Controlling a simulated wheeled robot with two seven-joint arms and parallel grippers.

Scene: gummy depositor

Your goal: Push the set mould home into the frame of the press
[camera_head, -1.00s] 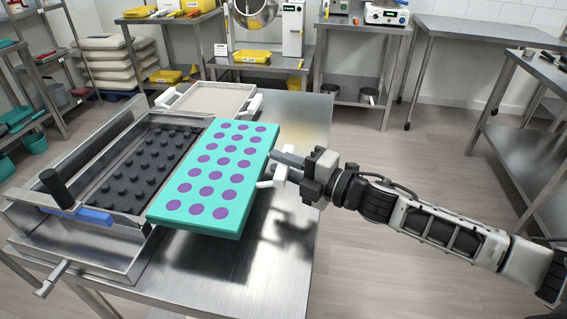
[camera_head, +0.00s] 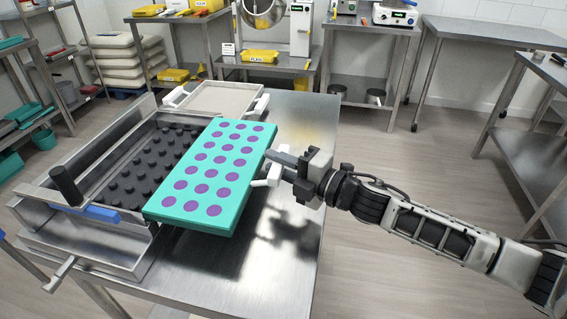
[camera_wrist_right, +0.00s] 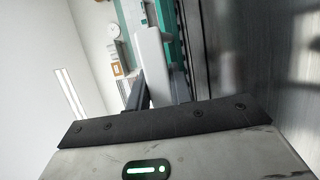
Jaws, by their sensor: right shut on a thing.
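The set mould (camera_head: 213,172) is a teal slab with rows of purple round fills. It sits at the right side of the press and partly covers its black studded bed (camera_head: 150,163); its right part overhangs the table, level or slightly tilted. The press frame (camera_head: 62,194) is grey metal with a black upright handle and a blue bar. My right gripper (camera_head: 273,168) is shut on a white handle (camera_head: 268,178) at the mould's right edge. In the right wrist view the white handle (camera_wrist_right: 151,62) lies between the fingers, beside the teal edge (camera_wrist_right: 174,40). My left gripper is out of view.
The steel table (camera_head: 285,225) is bare in front and to the right of the mould. A pale tray with white handles (camera_head: 212,98) lies behind it. Shelves with sacks (camera_head: 118,57) and more steel tables stand at the back.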

